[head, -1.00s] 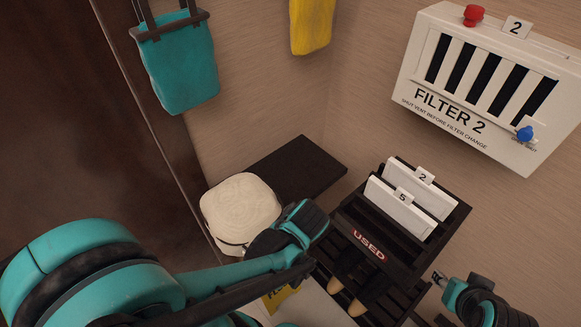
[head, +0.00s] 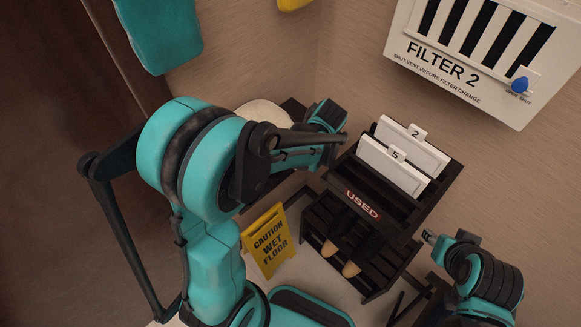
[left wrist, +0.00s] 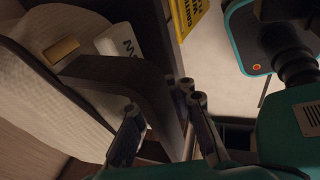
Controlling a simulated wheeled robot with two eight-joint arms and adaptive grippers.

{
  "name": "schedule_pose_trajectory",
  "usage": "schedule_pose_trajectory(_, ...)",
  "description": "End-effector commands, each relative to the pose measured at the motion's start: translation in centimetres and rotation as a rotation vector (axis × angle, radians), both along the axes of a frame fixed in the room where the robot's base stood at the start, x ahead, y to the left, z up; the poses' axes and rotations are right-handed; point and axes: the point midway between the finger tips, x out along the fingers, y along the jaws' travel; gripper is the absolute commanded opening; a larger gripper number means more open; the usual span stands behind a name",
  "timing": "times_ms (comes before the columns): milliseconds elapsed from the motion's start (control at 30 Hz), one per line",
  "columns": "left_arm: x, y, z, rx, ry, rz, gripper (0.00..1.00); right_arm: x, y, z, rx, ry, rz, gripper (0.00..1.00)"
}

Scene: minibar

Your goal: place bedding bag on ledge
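The bedding bag (head: 264,111), pale and rounded, is at the dark ledge (head: 294,106) in the corner; my left arm hides most of it, so its support is unclear. In the left wrist view, a pale cloth surface (left wrist: 72,22), apparently the bag, carries a gold tag and a white label, with a thick dark band beside it. My left gripper (head: 335,123) is near the bag and ledge. In the left wrist view, the left gripper's fingers (left wrist: 163,118) are spread, with dark material between or behind them; contact is unclear. My right gripper (head: 428,237) is right of the rack, its fingers too small to judge.
A black rack (head: 349,178) marked USED holds white panels 2 and 5, with shoes below. A yellow wet-floor sign (head: 268,241) stands on the floor. A Filter 2 box (head: 470,60) is on the right wall.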

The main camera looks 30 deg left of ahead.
Motion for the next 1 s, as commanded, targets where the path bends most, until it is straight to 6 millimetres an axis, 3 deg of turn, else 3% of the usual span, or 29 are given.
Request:
schedule_pose_trajectory(67,1.1,0.1,0.0,0.002,-0.001,0.001,0.0,0.0,0.0,-0.1,0.0,0.0,0.0,0.4)
schedule_pose_trajectory(267,0.8,0.1,-3.4,0.002,-0.001,0.0,0.0,0.0,0.0,-1.3,0.0,0.0,0.0,0.4)
schedule_pose_trajectory(533,0.8,0.1,-3.5,0.001,0.0,0.0,0.0,0.0,0.0,-1.2,0.0,0.0,0.0,0.4)
schedule_pose_trajectory(700,0.8,0.0,-3.5,0.0,0.0,0.0,0.39,0.0,0.0,-1.2,0.0,0.0,0.0,0.4)
schedule_pose_trajectory(1000,0.8,0.1,-3.5,0.001,0.0,0.0,0.39,0.0,0.0,-1.2,0.0,0.0,0.0,0.4)
